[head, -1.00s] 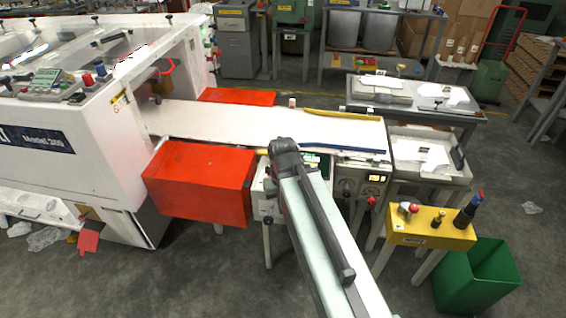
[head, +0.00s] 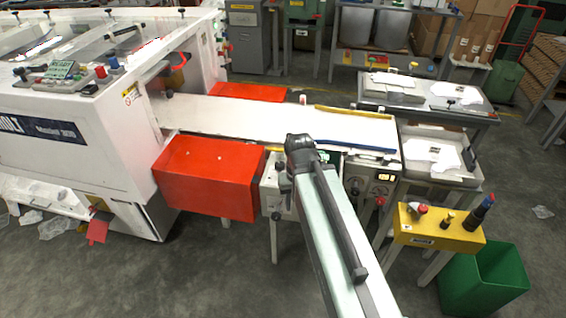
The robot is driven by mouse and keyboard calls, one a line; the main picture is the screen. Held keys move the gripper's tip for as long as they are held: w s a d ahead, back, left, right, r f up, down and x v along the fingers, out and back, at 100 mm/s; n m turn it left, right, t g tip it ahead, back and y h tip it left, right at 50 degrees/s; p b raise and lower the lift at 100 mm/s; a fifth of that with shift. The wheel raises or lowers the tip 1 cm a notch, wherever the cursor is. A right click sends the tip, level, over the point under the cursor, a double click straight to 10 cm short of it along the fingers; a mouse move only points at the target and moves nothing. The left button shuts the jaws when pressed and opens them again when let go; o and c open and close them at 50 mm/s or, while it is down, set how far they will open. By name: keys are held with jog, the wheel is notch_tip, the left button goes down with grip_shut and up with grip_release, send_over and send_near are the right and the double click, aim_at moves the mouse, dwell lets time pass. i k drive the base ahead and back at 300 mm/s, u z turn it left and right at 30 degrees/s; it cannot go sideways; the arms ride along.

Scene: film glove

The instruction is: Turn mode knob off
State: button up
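The control panel (head: 385,178) under the right end of the white conveyor bed has a lit display, dark round knobs (head: 355,188) and a red knob or button (head: 379,201). Another panel part (head: 274,195) with dark knobs shows left of my arm. I cannot tell which one is the mode knob; labels are too small to read. My arm reaches up from the bottom, and its dark end joint (head: 299,146) is in front of the panel, covering its middle. My gripper's fingers cannot be made out, so their state and any contact are unclear.
A red box (head: 208,180) juts out left of the panel. A yellow control box (head: 440,230) with a red button stands at right, above a green bin (head: 484,281). A grey table (head: 470,108) with papers is behind. The large white machine (head: 80,145) fills the left. Floor in front is open.

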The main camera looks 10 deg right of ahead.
aim_at(279, 166)
jog(key=z, duration=0.8)
jog(key=k, duration=0.8)
jog(key=u, duration=0.65)
jog(key=i, duration=1)
